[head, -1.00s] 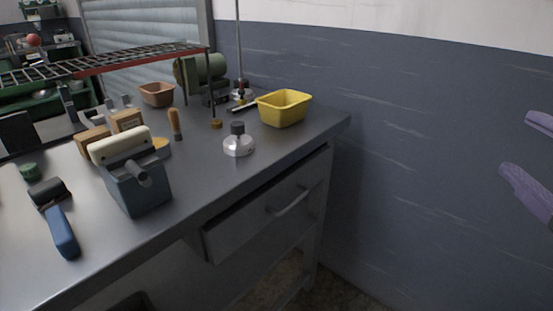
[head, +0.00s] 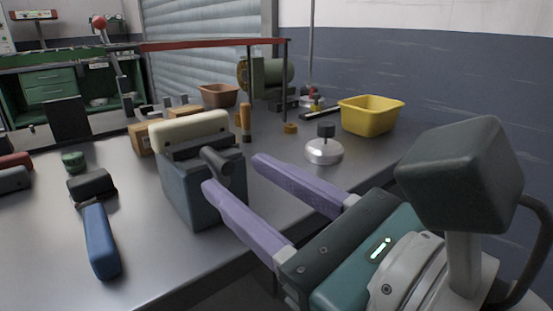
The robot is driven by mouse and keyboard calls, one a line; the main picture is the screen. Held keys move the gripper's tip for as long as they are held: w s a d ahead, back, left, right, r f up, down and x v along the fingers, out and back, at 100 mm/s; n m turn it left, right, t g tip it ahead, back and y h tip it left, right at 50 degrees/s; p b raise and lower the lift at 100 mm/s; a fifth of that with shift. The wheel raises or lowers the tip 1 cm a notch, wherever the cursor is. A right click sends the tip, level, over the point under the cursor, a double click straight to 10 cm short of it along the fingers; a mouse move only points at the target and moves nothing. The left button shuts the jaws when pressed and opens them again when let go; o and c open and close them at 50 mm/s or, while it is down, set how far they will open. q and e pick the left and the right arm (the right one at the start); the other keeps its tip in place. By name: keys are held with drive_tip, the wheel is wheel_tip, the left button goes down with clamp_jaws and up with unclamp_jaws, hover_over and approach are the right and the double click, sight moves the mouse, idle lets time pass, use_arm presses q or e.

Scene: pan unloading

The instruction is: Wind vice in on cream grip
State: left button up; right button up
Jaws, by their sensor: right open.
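The blue-grey vice (head: 187,195) stands on the metal workbench, left of centre in the head view. The cream grip (head: 190,131) lies along its top at the rear jaw, behind the dark front jaw. Whether the jaws touch it I cannot tell. The vice's dark grey handle (head: 217,165) sticks out of its front. My right gripper (head: 232,174) is open, its two purple fingers pointing at the vice. The handle shows between the fingertips, with no clear contact. My left gripper is not in view.
A blue-handled tool (head: 101,240) lies on the workbench (head: 45,240) left of the vice. A silver weight with a black knob (head: 324,150) and a yellow bin (head: 370,117) stand to the right. Wooden blocks (head: 150,137) sit close behind the vice. A red-edged rack (head: 215,44) spans above.

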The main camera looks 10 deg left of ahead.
sight(233, 172)
drive_tip(key=shift+x, duration=2.15)
clamp_jaws()
